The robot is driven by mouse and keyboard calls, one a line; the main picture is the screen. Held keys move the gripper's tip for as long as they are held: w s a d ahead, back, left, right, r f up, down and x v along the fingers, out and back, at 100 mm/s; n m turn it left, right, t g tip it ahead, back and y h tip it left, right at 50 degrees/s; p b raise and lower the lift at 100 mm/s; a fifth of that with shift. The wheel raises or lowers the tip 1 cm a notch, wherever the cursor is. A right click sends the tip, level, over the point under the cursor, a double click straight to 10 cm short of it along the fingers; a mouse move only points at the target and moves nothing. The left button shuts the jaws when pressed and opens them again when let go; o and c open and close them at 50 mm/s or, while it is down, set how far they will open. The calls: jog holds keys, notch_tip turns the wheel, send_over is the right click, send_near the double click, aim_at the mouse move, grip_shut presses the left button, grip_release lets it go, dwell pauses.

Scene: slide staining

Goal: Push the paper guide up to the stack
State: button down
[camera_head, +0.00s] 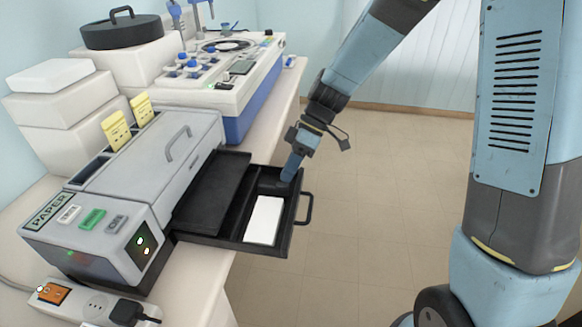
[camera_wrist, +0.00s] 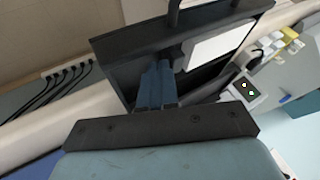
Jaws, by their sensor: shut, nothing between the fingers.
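The paper stack (camera_head: 264,221) is a white block lying in the black pulled-out drawer (camera_head: 300,205); it also shows in the wrist view (camera_wrist: 213,48). My gripper (camera_head: 287,180) is shut and empty, its fingertips down inside the drawer at the far end, just beyond the stack. In the wrist view my blue fingers (camera_wrist: 160,68) point into the drawer beside the stack. A small dark piece at the fingertips (camera_wrist: 176,53) looks like the paper guide, black on black. A gap seems to separate it from the stack; whether my fingers touch it I cannot tell.
The drawer extends from the grey printer-like machine (camera_head: 160,165) labelled PAPER, its handle (camera_head: 307,209) over the floor. A dark panel (camera_head: 208,190) covers the drawer's inner part. A power strip (camera_head: 90,303) lies in front. A blue-white instrument (camera_head: 235,85) stands behind.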

jog(key=shift+s, duration=0.1)
jog(key=shift+s+a, duration=0.1)
jog(key=shift+s, duration=1.15)
jog(key=shift+w, duration=0.1)
jog(key=shift+r, duration=0.1)
jog(key=shift+w+d+r, duration=2.1)
jog(key=shift+w+r, duration=1.7)
jog(key=shift+w, duration=0.5)
jog(key=x, duration=1)
jog(key=s, duration=0.2)
jog(key=shift+s+a+r, duration=0.1)
jog(key=shift+s, duration=0.9)
